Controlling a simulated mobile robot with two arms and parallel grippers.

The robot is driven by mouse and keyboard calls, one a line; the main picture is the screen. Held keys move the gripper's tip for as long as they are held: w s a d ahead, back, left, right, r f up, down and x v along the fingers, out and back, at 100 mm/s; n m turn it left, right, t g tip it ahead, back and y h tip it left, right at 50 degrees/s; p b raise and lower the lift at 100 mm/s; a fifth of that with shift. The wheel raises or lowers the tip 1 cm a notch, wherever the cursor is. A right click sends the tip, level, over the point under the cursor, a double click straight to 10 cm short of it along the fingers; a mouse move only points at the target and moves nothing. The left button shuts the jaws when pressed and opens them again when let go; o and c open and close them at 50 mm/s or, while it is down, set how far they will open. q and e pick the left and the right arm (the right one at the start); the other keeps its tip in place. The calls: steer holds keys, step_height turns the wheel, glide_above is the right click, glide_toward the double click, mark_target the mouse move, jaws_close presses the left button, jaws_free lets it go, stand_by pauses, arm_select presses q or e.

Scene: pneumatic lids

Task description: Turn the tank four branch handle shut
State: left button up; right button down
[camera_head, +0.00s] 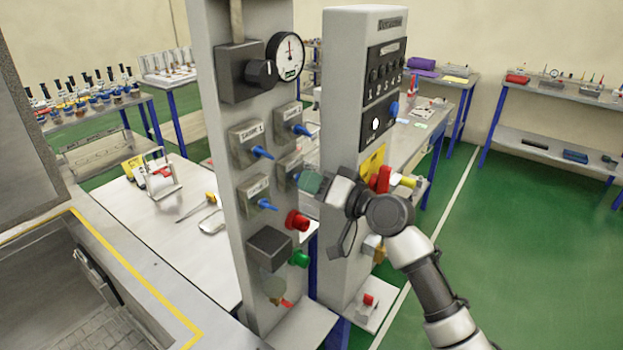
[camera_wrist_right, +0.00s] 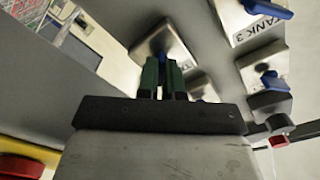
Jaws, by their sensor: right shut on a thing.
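The grey panel column (camera_head: 225,70) carries several blocks with blue handles. The tank four block (camera_head: 287,164) is at the lower right of the group, with its blue handle (camera_head: 297,177) mostly hidden by my right gripper (camera_head: 311,182). In the wrist view this block (camera_wrist_right: 170,38) is ahead, its label partly covered. My right gripper (camera_wrist_right: 163,78) has its green fingers shut on the blue handle (camera_wrist_right: 163,56), of which only a bit shows. The handle's angle is hard to tell. My left gripper is not in view.
The tank 3 handle (camera_head: 267,205) is close by on the left. A red knob (camera_head: 297,220) and a green knob (camera_head: 299,259) stick out below. A second column (camera_head: 343,100) with a red switch (camera_head: 384,179) stands just behind my right wrist. Green floor is open at right.

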steer(key=shift+m, duration=0.3)
steer(key=c, duration=1.3)
jaws_free()
steer(key=b+v, duration=0.4)
steer(key=v, duration=0.6)
steer(key=shift+s+d, duration=0.2)
steer(key=shift+d, duration=0.15)
